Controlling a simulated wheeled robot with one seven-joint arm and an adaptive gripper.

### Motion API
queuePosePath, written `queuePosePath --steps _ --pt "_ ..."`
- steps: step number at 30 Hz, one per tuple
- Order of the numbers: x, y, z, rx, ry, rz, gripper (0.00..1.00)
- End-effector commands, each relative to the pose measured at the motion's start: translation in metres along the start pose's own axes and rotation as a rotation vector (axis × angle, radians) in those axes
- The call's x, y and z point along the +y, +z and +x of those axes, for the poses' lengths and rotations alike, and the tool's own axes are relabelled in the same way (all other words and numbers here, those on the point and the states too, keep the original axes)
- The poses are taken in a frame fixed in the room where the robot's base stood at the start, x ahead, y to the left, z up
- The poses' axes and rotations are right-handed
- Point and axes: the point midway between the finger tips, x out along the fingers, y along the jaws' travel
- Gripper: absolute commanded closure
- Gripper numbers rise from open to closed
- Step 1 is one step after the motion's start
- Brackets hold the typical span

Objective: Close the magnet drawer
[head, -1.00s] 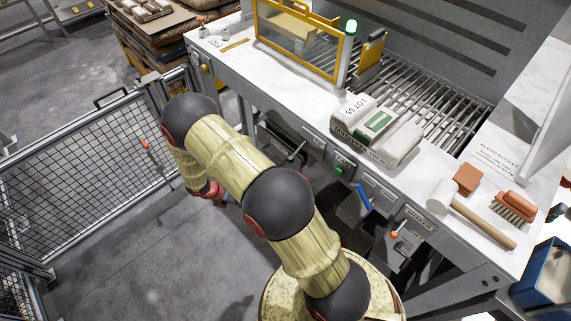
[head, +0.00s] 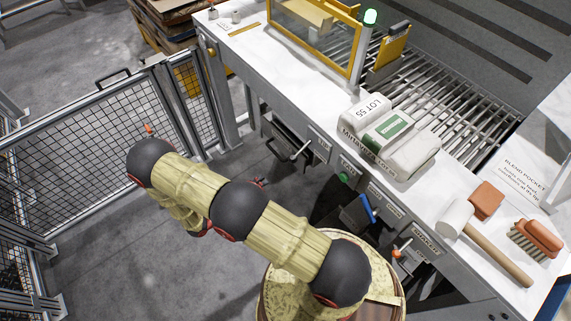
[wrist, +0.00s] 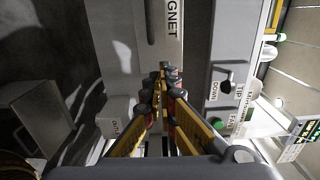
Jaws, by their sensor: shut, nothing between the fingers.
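In the wrist view, a grey panel carries a vertical label (wrist: 173,20) whose visible letters read "GNET", with a dark upright slot or handle (wrist: 150,22) beside it. I take this as the magnet drawer front (wrist: 190,55); how far it stands out cannot be told. My gripper (wrist: 163,78) points at this area with its yellow and black fingers together and nothing between them. Whether the tips touch the panel is unclear. In the head view, a dark drawer-like unit (head: 288,142) with a handle hangs under the bench; its label is unreadable.
In the wrist view, a dark knob (wrist: 228,84) marked "DOWN" sits right of the fingers, and a grey box marked "OUT" (wrist: 116,126) lies left. In the head view, a mesh fence (head: 80,165) stands left of the bench (head: 300,85). A sack (head: 390,135) lies on top.

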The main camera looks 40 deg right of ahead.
Motion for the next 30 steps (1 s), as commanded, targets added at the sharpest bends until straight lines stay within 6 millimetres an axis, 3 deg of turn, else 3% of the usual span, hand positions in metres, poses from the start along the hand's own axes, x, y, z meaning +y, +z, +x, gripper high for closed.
queuePosePath --steps 5,21,30 --pt "0.000 -0.001 0.016 0.005 -0.004 -0.010 1.00" --pt "0.001 -0.002 0.115 0.007 -0.001 -0.007 1.00" --pt "0.000 -0.002 0.139 0.004 -0.001 -0.007 1.00"
